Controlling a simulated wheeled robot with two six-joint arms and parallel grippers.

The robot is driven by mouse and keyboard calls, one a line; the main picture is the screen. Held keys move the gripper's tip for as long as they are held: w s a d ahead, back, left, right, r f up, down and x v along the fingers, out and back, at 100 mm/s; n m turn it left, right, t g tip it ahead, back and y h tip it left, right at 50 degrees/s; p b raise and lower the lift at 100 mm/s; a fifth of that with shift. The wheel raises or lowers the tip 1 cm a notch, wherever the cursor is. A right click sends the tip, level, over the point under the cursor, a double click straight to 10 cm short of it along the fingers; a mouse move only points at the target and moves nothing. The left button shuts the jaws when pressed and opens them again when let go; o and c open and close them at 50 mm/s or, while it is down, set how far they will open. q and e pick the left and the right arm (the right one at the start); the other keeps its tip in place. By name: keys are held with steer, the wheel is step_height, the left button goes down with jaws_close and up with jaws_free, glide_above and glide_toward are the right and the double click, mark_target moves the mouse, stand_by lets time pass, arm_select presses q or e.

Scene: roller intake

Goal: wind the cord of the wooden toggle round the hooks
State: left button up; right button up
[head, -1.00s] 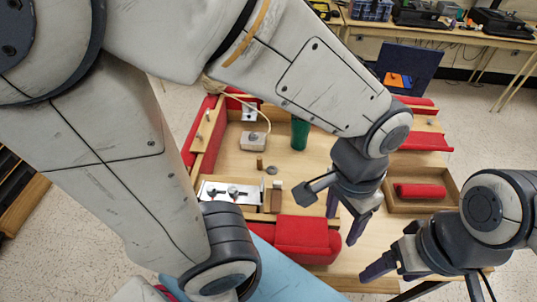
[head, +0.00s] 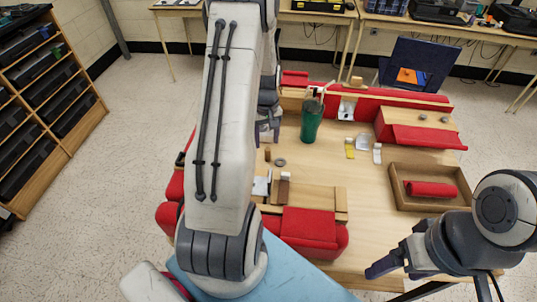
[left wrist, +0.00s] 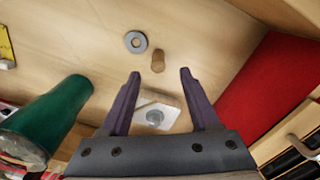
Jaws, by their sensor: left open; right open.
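My left gripper (head: 267,132) is over the left part of the table, partly hidden behind its own arm. In the left wrist view its fingers (left wrist: 160,74) are open, with nothing held between them. A short brown wooden cylinder (left wrist: 158,60) lies just beyond the fingertips; it also shows in the head view (head: 267,153). I cannot tell whether it is the toggle. A pale block with a round grey top (left wrist: 155,115) shows between the fingers. I cannot make out the cord or hooks clearly; my left arm hides that area. My right gripper (head: 392,279) is open and empty at the lower right.
A grey washer (left wrist: 135,42) lies beside the cylinder. A green cup (head: 311,120) stands to the right of my left gripper. A wooden tray (head: 400,202) with a red roll is at the right. Red padded walls (head: 400,97) edge the table.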

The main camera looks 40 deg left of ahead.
mark_target(268, 148)
arm_select(q)
step_height(268, 148, down, 7)
steer(key=shift+w+d+r+p, duration=0.1)
steer(key=shift+p, duration=0.3)
jaws_close()
